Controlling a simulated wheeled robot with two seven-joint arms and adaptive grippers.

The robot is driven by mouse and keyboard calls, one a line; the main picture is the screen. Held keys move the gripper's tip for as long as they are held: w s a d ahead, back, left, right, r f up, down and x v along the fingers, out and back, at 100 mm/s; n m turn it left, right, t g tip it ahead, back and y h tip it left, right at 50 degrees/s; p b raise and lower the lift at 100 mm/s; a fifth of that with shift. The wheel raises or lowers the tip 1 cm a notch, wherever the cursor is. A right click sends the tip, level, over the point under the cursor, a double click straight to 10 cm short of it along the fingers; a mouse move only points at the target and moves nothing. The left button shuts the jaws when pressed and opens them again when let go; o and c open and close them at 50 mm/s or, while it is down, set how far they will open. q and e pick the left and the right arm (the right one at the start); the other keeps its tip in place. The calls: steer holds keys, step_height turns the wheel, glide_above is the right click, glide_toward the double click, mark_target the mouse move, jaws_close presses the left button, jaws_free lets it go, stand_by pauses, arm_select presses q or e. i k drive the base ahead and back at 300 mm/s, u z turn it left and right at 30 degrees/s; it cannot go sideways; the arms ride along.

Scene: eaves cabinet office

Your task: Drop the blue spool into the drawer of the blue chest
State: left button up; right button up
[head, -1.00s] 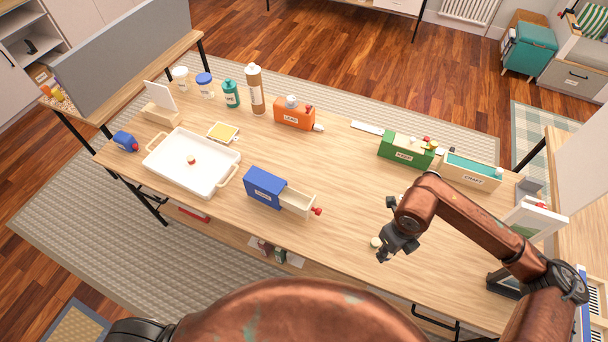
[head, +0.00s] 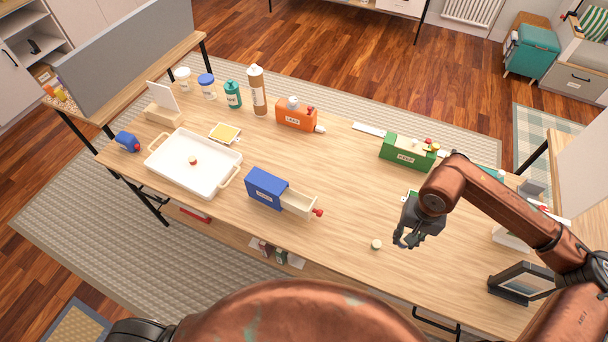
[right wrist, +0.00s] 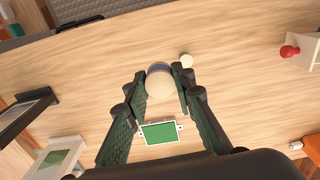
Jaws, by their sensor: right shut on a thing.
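The blue chest (head: 265,188) stands mid-table in the head view. Its drawer (head: 297,202) is pulled out toward the right, with a red knob (head: 319,212), and looks empty. My right gripper (head: 402,241) is right of the drawer, over the table. In the right wrist view its fingers (right wrist: 162,88) are closed on a round piece with a cream end and a blue band, the blue spool (right wrist: 159,84). The spool cannot be made out in the head view. The drawer front (right wrist: 306,50) shows at the wrist view's right edge. My left gripper is not in view.
A small cream round piece (head: 376,244) lies left of the gripper. A green card (right wrist: 160,132) lies on the table. A green chest (head: 407,152), an orange chest (head: 296,115) and a white tray (head: 172,178) stand around. The tabletop between gripper and drawer is mostly clear.

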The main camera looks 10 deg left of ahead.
mark_target(303, 205)
steer(key=u, duration=0.5)
steer(key=k, duration=0.6)
steer(key=u, duration=1.05)
steer(key=i, duration=1)
steer(key=z, duration=0.7)
steer(key=i, duration=0.35)
steer(key=z, duration=0.25)
